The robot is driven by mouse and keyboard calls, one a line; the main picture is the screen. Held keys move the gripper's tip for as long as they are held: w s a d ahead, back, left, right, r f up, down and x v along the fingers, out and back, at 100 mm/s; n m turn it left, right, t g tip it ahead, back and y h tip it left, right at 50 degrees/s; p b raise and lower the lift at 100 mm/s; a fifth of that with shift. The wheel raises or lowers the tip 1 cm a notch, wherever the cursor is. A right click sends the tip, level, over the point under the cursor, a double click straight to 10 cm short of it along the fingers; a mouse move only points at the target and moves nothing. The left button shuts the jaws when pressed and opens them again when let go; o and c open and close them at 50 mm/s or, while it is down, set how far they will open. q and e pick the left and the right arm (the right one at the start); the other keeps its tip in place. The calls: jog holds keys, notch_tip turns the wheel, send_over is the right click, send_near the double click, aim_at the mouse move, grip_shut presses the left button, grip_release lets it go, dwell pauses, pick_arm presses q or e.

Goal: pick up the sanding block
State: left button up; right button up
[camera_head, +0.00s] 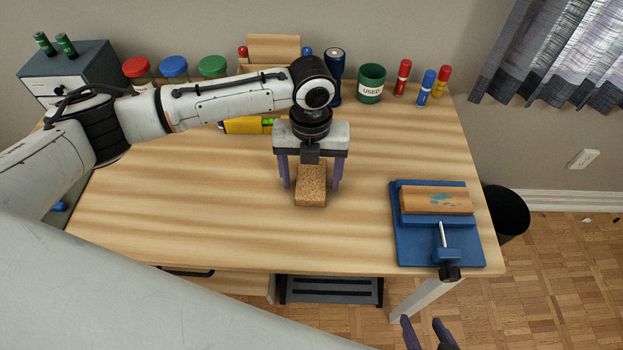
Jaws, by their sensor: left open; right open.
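The sanding block (311,190) is a small brown, cork-like block lying on the wooden desk near its middle. My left gripper (311,187) is above it, open, with one purple finger on each side of the block. Gaps show between the fingers and the block's sides, so it is not clasped. The far end of the block is hidden under the gripper's body. My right gripper (427,335) shows only as purple fingertips at the bottom edge, open and empty, in front of the desk and away from the block.
A blue clamp board (472,245) holding a paint-marked wooden piece (418,199) is at the desk's right. Jars, a torch (335,75), a green "USED" cup (371,84) and several markers line the back. Bare desk (210,215) surrounds the block. A black bin (507,212) stands right of the desk.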

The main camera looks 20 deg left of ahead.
aim_at(311, 181)
pick_arm(q)
jog(key=c, duration=1.1)
notch_tip(311, 181, up, 10)
jog(key=shift+r, duration=0.1)
jog(key=shift+c, duration=0.2)
jog(key=o, duration=0.5)
jog(key=shift+c, duration=0.2)
jog(key=c, duration=0.4)
jog(key=shift+o, duration=0.2)
